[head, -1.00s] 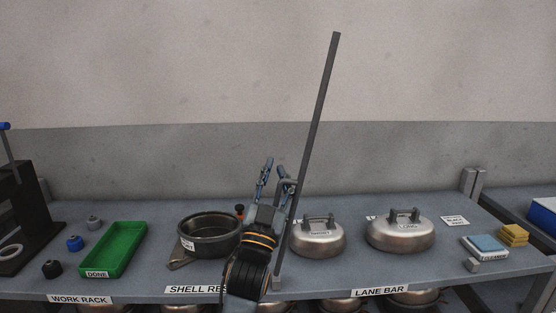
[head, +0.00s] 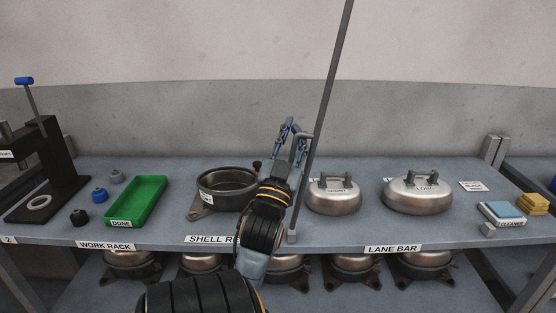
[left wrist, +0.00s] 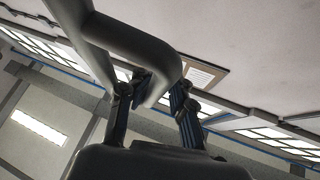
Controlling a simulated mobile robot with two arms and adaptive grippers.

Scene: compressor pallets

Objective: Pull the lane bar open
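The lane bar (head: 327,95) is a long grey post, tilted with its top to the right, rising from the shelf's front edge past the top of the head view. A small grey loop handle (head: 301,137) sits on its left side. My left gripper (head: 291,128) is at this handle. In the left wrist view the curved handle tube (left wrist: 130,38) runs in between the fingers of my left gripper (left wrist: 156,92). Whether both pads press on the tube cannot be told. My right gripper is not in view.
The shelf (head: 150,232) carries a green tray (head: 136,202), a dark pot (head: 227,186), two steel lids (head: 334,197) (head: 418,195) and a blue-topped cleaner box (head: 502,213). A dark press (head: 48,170) stands at left. Several compressors (head: 352,268) sit below, behind the bar's line.

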